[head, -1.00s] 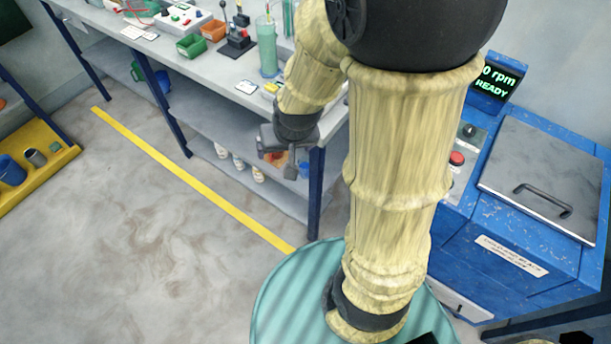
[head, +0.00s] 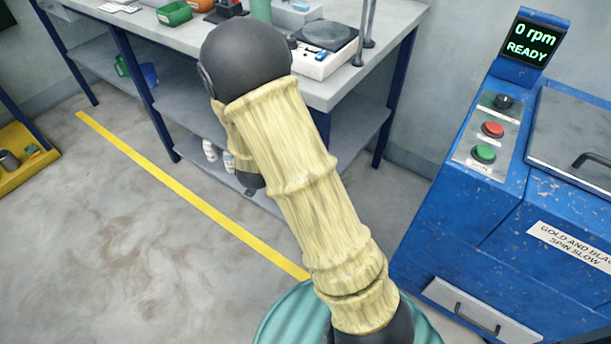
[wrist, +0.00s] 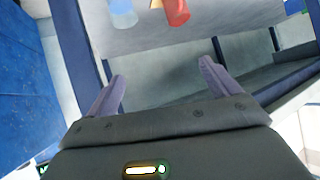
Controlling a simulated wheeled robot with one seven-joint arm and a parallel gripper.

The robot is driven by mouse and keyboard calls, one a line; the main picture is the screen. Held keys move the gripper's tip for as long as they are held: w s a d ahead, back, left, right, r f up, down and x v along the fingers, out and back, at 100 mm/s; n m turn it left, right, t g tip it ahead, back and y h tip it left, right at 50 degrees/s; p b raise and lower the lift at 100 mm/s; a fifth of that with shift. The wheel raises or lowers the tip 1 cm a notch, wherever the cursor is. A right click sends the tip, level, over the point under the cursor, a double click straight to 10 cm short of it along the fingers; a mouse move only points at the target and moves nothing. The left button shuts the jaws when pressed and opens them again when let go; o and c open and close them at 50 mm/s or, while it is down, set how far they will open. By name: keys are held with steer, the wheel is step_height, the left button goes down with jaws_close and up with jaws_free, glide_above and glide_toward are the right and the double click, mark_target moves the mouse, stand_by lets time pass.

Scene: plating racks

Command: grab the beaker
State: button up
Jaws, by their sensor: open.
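My gripper (wrist: 160,68) is open and empty in the wrist view, its two grey fingers spread apart. In the head view my arm hides most of it. No thing is clearly recognisable as the beaker. A pale, clear-looking vessel with a blue lower part (wrist: 123,13) is cut by the top edge of the wrist view, beyond the fingertips and apart from them. It may be the beaker, but I cannot tell. A red container (wrist: 176,12) is just to its right.
A grey workbench (head: 395,22) with dark blue legs and a lower shelf stands behind my arm. White bottles (head: 210,150) are on that shelf. A balance-like device (head: 325,45) is on top. A blue machine (head: 440,210) stands at right. The floor at left is open.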

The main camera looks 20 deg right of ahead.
step_height(320, 180, down, 19)
steer(key=d+m+t+h+b, duration=0.2)
steer(key=h+b, duration=0.6)
steer(key=b, duration=0.8)
steer(key=shift+f+t, duration=0.15)
steer(key=shift+t, duration=0.35)
steer(key=b+x, duration=0.4)
steer(key=x, duration=0.7)
steer(key=shift+d+f+b, duration=0.1)
steer(key=shift+f+b, duration=0.1)
steer(key=shift+b, duration=0.15)
steer(key=shift+w+d+r, duration=0.15)
steer(key=shift+w+d, duration=0.05)
steer(key=shift+w, duration=0.05)
